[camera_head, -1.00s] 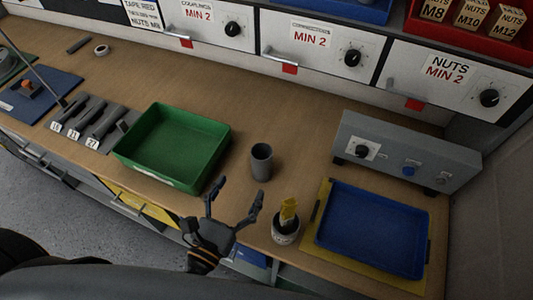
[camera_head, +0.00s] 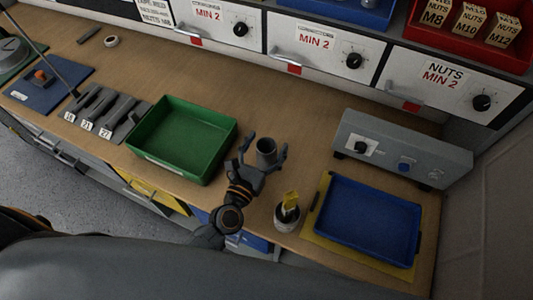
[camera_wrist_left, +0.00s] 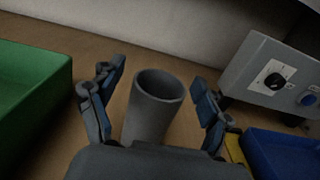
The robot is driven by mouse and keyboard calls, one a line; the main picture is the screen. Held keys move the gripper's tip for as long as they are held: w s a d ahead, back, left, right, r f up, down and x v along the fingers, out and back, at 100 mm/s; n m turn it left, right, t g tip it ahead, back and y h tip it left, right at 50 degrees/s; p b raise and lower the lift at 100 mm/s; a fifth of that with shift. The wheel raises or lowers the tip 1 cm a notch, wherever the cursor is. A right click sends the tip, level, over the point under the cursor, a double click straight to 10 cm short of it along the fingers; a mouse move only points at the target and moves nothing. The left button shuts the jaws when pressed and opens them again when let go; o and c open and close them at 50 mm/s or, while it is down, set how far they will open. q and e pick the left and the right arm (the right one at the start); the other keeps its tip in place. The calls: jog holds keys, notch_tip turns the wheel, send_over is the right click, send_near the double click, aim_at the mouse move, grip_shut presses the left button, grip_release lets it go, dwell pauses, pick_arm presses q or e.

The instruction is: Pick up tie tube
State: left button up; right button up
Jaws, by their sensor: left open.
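The tie tube, a grey open-topped cylinder (camera_head: 266,152), stands upright on the wooden bench between the green tray and the blue tray. My left gripper (camera_head: 265,148) is open, with one finger on each side of the tube. In the left wrist view the tube (camera_wrist_left: 155,105) stands between the two spread fingers, and gaps show on both sides. Its lower part is hidden behind the gripper body. Its mouth looks empty. My right gripper is not in view.
A green tray (camera_head: 150,157) lies left of the tube. A blue tray (camera_head: 322,222) on a yellow mat and a grey control box (camera_head: 385,145) are to the right. Bench behind the tube is clear.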

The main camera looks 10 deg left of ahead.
pick_arm(q)
jog(key=shift+s, duration=0.1)
jog(key=c, duration=1.3)
